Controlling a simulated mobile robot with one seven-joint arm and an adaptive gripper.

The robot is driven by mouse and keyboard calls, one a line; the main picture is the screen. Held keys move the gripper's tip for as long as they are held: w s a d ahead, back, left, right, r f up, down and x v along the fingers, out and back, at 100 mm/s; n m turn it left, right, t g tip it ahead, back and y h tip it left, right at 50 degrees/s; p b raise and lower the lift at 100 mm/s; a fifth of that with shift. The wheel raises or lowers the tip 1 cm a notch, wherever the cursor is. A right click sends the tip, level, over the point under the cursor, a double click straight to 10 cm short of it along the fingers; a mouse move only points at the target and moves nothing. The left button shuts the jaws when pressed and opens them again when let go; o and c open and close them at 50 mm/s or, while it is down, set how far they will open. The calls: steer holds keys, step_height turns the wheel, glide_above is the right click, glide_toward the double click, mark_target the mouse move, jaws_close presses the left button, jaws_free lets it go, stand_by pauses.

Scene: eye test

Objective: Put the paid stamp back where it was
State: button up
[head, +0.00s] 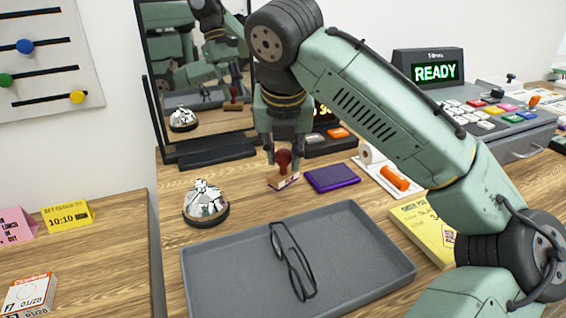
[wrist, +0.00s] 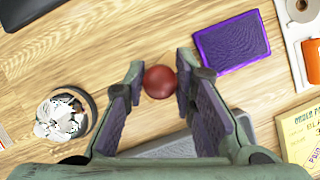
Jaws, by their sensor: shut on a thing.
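The paid stamp has a dark red round handle (head: 284,158) and a pale base with a purple edge. In the head view it is upright just left of the purple ink pad (head: 332,178). My gripper (head: 283,153) points down with a finger on either side of the handle, shut on it. In the wrist view the red knob (wrist: 159,81) sits between the fingertips (wrist: 160,72) and hides the base. I cannot tell whether the base touches the table. The ink pad also shows in the wrist view (wrist: 232,42).
A silver bell (head: 205,203) stands left of the stamp. A grey tray (head: 215,275) with black glasses (head: 291,262) lies in front. A yellow slip (head: 420,222) with a purple mark lies right, near an orange marker (head: 394,177). A mirror (head: 190,60) stands behind; a register (head: 520,125) is back right.

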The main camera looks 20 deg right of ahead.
steer(key=shift+f, duration=1.1)
steer(key=shift+f, duration=0.2)
steer(key=o, duration=0.9)
steer(key=v, duration=1.2)
steer(key=shift+r, duration=0.25)
